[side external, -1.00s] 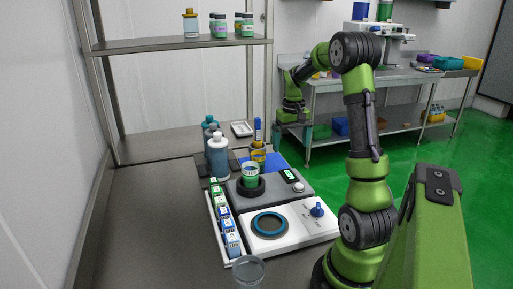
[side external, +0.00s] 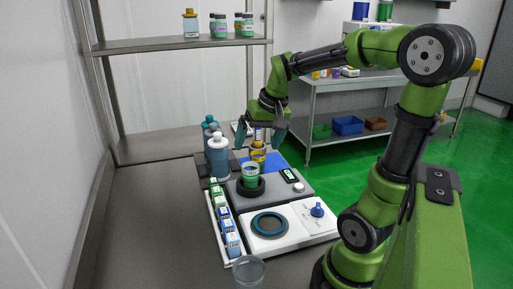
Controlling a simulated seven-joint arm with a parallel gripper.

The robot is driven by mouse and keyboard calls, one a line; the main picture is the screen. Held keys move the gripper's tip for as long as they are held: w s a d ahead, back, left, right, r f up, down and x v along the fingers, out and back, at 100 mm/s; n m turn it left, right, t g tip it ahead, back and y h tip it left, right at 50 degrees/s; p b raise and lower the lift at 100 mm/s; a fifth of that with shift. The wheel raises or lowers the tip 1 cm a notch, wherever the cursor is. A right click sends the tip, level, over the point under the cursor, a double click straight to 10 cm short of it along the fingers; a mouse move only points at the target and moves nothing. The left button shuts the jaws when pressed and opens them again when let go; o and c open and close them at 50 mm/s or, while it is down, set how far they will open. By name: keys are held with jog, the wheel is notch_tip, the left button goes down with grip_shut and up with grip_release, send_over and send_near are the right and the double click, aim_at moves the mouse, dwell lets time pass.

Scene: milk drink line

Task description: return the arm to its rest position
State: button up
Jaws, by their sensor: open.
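My gripper (side external: 261,137) points down over the back of the work table, with its two fingers spread apart.
A green cup (side external: 250,173) stands in a dark ring on a grey device (side external: 272,189). In front are a white device (side external: 301,224) with a round plate, a tray of small cartons (side external: 224,222) and a clear dish (side external: 248,270). Bottles (side external: 218,157) stand left. The table's left side is clear.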

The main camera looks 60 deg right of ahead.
jog(key=s+a+r+n+t+y, duration=0.1)
jog(key=s+a+n, duration=0.1)
jog(key=a, duration=0.6)
jog(key=s+a+n+t+y, duration=0.1)
jog(key=s+a, duration=0.3)
jog(key=a, duration=0.5)
jog(key=shift+r+n+t, duration=0.35)
jog(key=shift+n+t, duration=0.35)
jog(key=shift+n, duration=0.1)
